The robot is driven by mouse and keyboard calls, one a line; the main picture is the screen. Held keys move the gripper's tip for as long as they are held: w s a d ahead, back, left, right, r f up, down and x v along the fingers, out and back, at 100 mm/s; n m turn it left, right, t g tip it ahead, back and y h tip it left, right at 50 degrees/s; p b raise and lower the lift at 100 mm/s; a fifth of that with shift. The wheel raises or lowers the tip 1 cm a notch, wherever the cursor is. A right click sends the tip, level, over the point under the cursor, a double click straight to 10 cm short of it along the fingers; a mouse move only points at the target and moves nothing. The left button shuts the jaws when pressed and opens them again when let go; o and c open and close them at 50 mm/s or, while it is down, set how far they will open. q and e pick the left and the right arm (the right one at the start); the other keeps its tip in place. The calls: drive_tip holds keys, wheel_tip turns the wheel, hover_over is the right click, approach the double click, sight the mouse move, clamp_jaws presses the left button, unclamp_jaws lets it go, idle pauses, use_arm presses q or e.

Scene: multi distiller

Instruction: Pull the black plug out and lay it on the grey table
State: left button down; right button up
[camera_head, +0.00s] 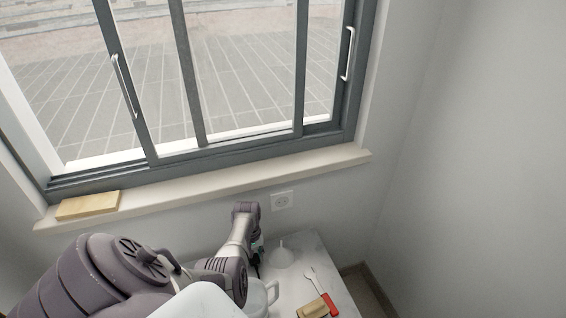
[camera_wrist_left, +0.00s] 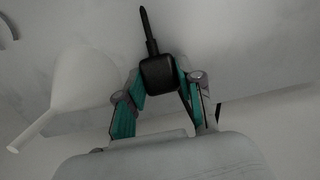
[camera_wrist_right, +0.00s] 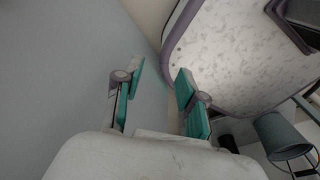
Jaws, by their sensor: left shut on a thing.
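My left gripper (camera_wrist_left: 160,84) is shut on the black plug (camera_wrist_left: 159,71), with a green-padded finger on each side of it. The plug has a square black body, and a thin black stem or cord end points up in the left wrist view. A pale surface lies behind it; whether the plug touches it I cannot tell. In the head view my left gripper (camera_head: 258,258) is low by the wall, mostly hidden by my arm. The white wall socket (camera_head: 282,201) has nothing in it. The grey table (camera_head: 342,292) is below. My right gripper (camera_wrist_right: 156,86) is open and empty.
A red-handled utensil (camera_head: 321,290) and a tan block (camera_head: 312,308) lie nearer. A wooden block (camera_head: 88,205) is on the windowsill.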

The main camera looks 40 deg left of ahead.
use_arm(q)
drive_tip(key=c, duration=0.7)
unclamp_jaws()
drive_tip(key=shift+o, duration=0.2)
wheel_tip(320, 180, up, 24)
drive_tip(key=p, duration=1.3)
drive_tip(key=shift+w+a+p, duration=0.2)
drive_tip(key=shift+a+p, duration=0.15)
drive_tip(key=shift+a, duration=0.1)
drive_tip(key=shift+d+f, duration=0.1)
